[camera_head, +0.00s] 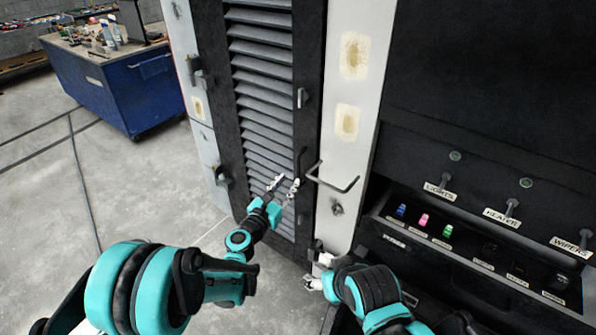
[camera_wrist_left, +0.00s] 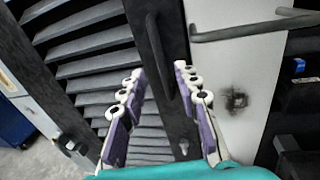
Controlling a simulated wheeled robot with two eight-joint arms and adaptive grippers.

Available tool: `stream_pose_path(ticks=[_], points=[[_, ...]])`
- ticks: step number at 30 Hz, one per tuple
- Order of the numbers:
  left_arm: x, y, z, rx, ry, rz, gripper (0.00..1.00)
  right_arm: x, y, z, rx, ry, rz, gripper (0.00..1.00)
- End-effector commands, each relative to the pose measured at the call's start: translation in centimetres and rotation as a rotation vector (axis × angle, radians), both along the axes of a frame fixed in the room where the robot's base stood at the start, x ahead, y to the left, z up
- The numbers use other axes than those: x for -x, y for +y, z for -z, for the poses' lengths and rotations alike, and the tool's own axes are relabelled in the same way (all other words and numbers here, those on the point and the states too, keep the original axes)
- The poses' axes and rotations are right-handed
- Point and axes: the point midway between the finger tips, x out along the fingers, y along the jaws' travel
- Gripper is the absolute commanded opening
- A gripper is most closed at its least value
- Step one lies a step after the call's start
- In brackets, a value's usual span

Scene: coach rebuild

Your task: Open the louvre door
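The louvre door (camera_head: 265,85) has grey slats in a black frame and looks shut. A dark upright handle (camera_head: 300,163) sits on its right stile. In the left wrist view the handle (camera_wrist_left: 160,58) appears between and beyond my fingertips. My left gripper (camera_head: 284,185) is open, in front of the lower slats just left of the handle. Its two purple-lined fingers (camera_wrist_left: 158,75) are spread with nothing between them, and no contact with the handle shows. My right gripper (camera_head: 312,283) is low by the foot of the white post; its opening is unclear.
A bent grey bar (camera_head: 335,183) sticks out from the white post (camera_head: 345,110), right of the handle. A dark console (camera_head: 470,190) with labelled switches stands on the right. A blue workbench (camera_head: 125,90) stands at back left. The concrete floor (camera_head: 130,185) on the left is clear except for cables.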

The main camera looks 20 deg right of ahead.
Motion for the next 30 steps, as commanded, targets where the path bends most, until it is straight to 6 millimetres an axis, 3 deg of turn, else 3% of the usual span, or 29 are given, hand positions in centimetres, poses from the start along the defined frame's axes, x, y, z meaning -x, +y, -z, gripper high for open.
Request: stream_pose_path(ticks=[15, 27, 28, 30], points=[[-5.1, -4.5, 0.4, 0.026, 0.016, -0.001, 0.32, 0.0, 0.0, 1.3, 0.0, 0.0, 0.0, 0.68], [-6.0, -5.3, 0.2, 0.025, 0.015, -0.001, 0.32, 0.0, 0.0, 1.4, 0.0, 0.0, 0.0, 0.68], [-6.0, -5.3, 0.2, 0.025, 0.015, -0.001, 0.29, 0.0, 0.0, 1.4, 0.0, 0.0, 0.0, 0.68], [-6.0, -5.3, 0.2, 0.025, 0.015, -0.001, 0.11, 0.0, 0.0, 1.4, 0.0, 0.0, 0.0, 0.68]])
